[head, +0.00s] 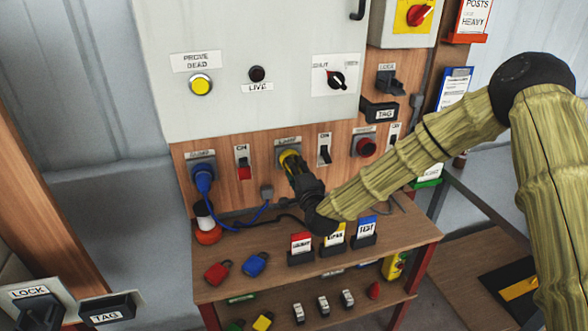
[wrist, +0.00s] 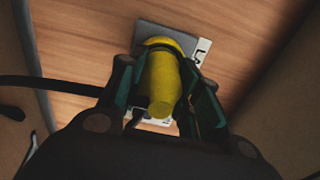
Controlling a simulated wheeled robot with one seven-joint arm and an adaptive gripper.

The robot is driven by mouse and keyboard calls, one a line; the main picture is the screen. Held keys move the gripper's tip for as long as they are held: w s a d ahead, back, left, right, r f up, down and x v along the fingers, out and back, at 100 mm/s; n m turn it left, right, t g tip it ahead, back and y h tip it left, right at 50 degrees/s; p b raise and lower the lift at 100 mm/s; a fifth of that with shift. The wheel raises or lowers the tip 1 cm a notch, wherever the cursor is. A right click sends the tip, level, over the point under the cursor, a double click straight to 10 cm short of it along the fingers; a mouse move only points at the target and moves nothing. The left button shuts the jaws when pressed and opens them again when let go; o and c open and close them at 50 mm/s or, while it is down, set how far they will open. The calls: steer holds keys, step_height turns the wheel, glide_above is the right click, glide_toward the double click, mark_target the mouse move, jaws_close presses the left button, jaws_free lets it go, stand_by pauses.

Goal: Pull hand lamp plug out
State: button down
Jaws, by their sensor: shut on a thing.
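The hand lamp plug (wrist: 163,85) is a yellow cylinder between my gripper's fingers in the wrist view. It also shows at the lamp socket in the head view (head: 289,160). Its far end meets the grey socket plate (wrist: 195,47) on the wooden panel; I cannot tell how deep it sits. My gripper (head: 294,168) is shut on the plug, with one dark green finger on each side, and it also shows in the wrist view (wrist: 162,98). The gripper hides part of the socket in the head view.
A blue plug (head: 203,178) with a blue cable sits in the socket to the left. Switches (head: 243,170) flank the lamp socket. Below, the wooden bench (head: 215,268) carries red and blue padlocks (head: 255,264) and tag holders (head: 301,247). A grey cabinet (head: 250,100) is above.

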steer(key=shift+s, duration=0.1)
steer(key=v, duration=0.6)
stand_by(0.8)
